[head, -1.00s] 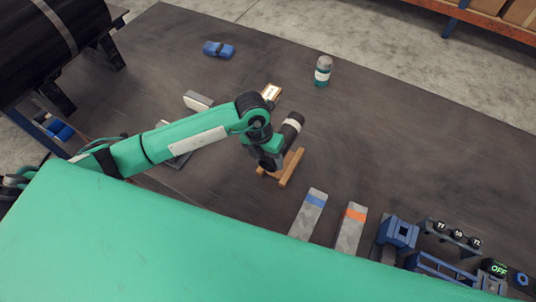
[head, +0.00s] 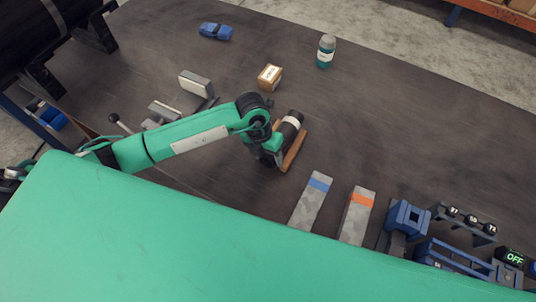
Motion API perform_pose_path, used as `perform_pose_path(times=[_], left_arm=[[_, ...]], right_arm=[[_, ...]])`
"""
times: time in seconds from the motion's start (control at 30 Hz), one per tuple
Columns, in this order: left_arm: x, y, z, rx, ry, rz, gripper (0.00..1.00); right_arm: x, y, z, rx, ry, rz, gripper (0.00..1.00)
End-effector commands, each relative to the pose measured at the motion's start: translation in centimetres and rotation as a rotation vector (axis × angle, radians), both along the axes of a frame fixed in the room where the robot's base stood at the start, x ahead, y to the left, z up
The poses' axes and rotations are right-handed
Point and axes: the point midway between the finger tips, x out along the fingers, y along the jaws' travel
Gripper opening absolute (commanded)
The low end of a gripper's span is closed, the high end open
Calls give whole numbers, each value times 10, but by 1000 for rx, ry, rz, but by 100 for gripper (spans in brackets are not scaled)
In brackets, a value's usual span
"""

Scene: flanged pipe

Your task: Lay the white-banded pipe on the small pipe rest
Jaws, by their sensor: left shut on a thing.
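The white-banded pipe (head: 291,122) is a short dark cylinder with a white band near its upper end. My left gripper (head: 272,153) is shut on it; the fingers and the pipe's lower part are mostly hidden by my wrist. The small pipe rest (head: 294,150) is a wooden cradle on the table, directly under and beside the pipe, with only its right part showing. I cannot tell whether the pipe touches the rest. My right gripper is not in view.
Two grey blocks, one with a blue band (head: 312,200) and one with an orange band (head: 356,214), lie to the right. A small box (head: 270,77), a teal-labelled bottle (head: 326,50) and a blue object (head: 216,31) stand farther back. Blue fixtures (head: 408,218) are at lower right.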

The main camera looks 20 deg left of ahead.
Motion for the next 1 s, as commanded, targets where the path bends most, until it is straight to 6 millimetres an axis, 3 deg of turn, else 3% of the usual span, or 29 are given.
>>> perform_pose_path(times=[0.23, 0.27, 0.37, 0.87, 0.9, 1.0], left_arm=[[-3, 0, -5, 3, 9, -1, 11], [-3, 0, -6, 3, 9, -1, 60], [-3, 1, -7, 5, 10, 0, 79], [-5, 4, -10, 14, 16, 2, 79], [-6, 5, -12, 17, 19, 1, 70], [-6, 5, -12, 17, 20, 1, 69]], right_arm=[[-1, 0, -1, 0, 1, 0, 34], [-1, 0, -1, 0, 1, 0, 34], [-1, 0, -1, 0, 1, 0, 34], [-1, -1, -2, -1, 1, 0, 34], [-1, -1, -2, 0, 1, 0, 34], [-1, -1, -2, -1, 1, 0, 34]])
